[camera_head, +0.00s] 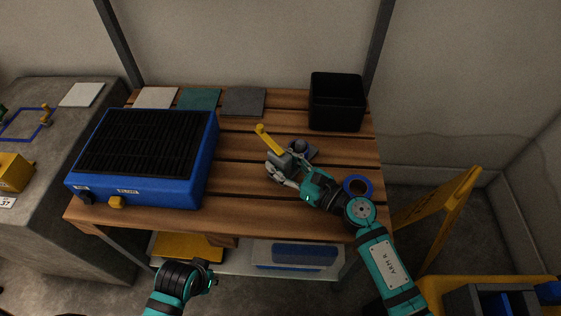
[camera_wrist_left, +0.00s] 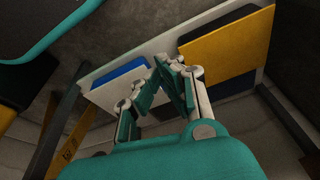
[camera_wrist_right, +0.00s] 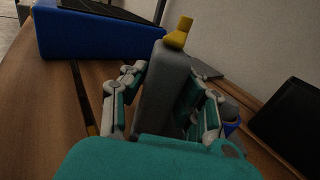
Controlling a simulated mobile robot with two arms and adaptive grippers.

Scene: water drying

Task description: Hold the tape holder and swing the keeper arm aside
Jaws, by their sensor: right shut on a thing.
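The grey tape holder (camera_wrist_right: 165,95) stands on the slatted table with its yellow keeper arm (camera_head: 267,140) angled up and to the left. The arm's yellow end also shows above the holder in the right wrist view (camera_wrist_right: 180,32). My right gripper (camera_head: 282,168) is shut on the holder's grey body, with a finger on either side. A dark rounded part (camera_head: 300,146) shows beside the holder. A blue tape roll (camera_head: 357,187) lies on the table beside my right wrist.
A blue box with a black ribbed top (camera_head: 150,140) fills the table's left side. A black bin (camera_head: 337,100) stands at the back right. Flat squares (camera_head: 243,101) lie along the back edge. A yellow folding sign (camera_head: 430,215) stands right of the table. The front middle is clear.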

